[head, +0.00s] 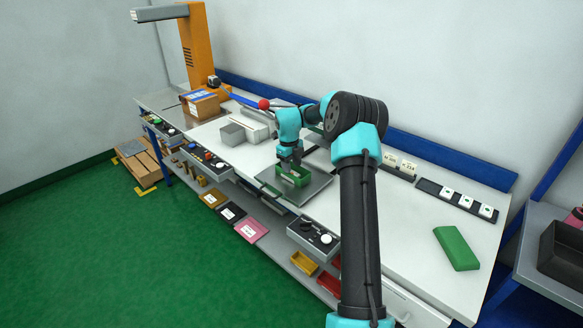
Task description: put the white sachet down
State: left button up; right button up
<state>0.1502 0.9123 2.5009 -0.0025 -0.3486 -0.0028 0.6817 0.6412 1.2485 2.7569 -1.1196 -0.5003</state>
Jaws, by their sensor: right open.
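My right gripper (291,165) points down over a small green open box (294,180) near the front middle of the bench. Its fingers are apart, with the tips at or just above the box; I cannot tell whether they touch it. The green box stands on a dark grey flat plate (318,184). I cannot make out a white sachet; the gripper covers part of the box's inside. My left gripper is not in view.
A grey open bin (232,134) and a cardboard box (203,105) stand to the left on the white bench. A green block (456,248) lies at the right, with clear bench around it. A dark strip with white pieces (458,199) lies at the back right.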

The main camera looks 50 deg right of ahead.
jog(key=shift+o, duration=0.3)
notch_tip(320, 180, up, 9)
jog(key=w, duration=0.1)
jog(key=shift+w+a+f, duration=0.15)
jog(key=shift+a+f, duration=0.05)
jog(key=shift+a, duration=0.1)
dwell(0.3)
